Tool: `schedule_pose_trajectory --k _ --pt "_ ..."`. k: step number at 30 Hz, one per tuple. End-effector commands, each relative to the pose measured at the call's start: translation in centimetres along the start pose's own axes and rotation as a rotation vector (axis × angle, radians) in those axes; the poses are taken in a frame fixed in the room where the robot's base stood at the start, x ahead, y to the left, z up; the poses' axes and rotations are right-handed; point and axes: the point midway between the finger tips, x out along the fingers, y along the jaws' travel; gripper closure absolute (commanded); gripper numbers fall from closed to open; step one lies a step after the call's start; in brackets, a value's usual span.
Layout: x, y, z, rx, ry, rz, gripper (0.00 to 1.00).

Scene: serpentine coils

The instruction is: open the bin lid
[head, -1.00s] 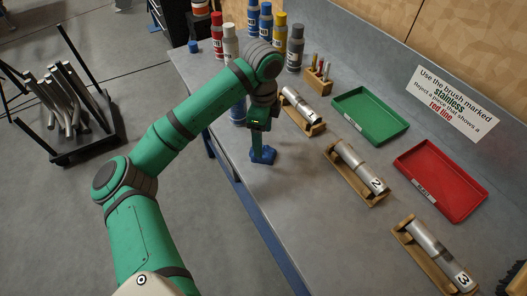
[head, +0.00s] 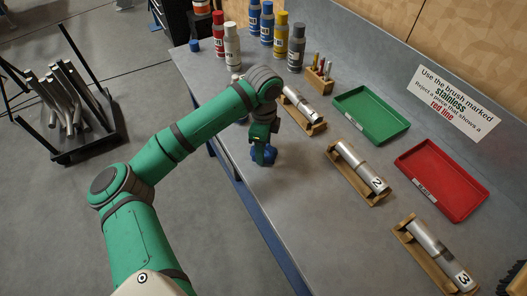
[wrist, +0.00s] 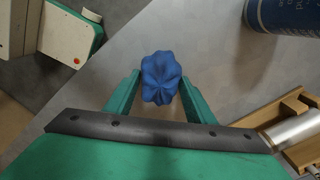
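No bin or bin lid can be made out in either view. My gripper (head: 263,155) points down near the front edge of the workbench, at a crumpled blue cloth-like lump (head: 268,153). In the wrist view the lobed blue lump (wrist: 161,78) lies between and just beyond the two green fingertips (wrist: 160,88). The fingers are spread about as wide as the lump. I see no clear squeeze on it; whether they touch it is hard to tell.
The workbench (head: 305,215) holds several cans at the back, wooden cradles with metal tubes, a green tray (head: 399,130) and a red tray (head: 480,208). A cradle with tube 2 (head: 360,167) stands right of my gripper. A cart with metal pieces (head: 118,150) stands at left.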

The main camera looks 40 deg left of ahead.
Motion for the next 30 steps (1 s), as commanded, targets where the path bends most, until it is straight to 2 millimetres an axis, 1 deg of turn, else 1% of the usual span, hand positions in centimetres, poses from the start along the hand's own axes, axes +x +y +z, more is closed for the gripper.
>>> schedule_pose_trajectory --k 2,3,9,13,17,19,23,27,30 --pt "0.0 0.0 0.0 0.000 0.000 0.000 0.73" --pt "0.0 0.0 0.0 0.000 0.000 0.000 0.76" --pt "-0.1 0.0 0.0 0.000 0.000 0.000 0.76" --pt "-0.6 0.0 0.0 0.001 0.000 -0.001 0.76" --pt "-1.9 -0.1 -0.1 0.001 0.000 -0.002 0.76" --pt "-3.2 -0.1 -0.1 0.002 0.000 -0.003 0.76" --pt "-5.8 1.9 -1.2 0.005 0.000 -0.005 0.76" --pt "-9.0 4.2 -2.3 0.005 -0.005 -0.006 0.76" --pt "-10.1 6.4 -3.5 0.006 -0.004 -0.004 0.76"
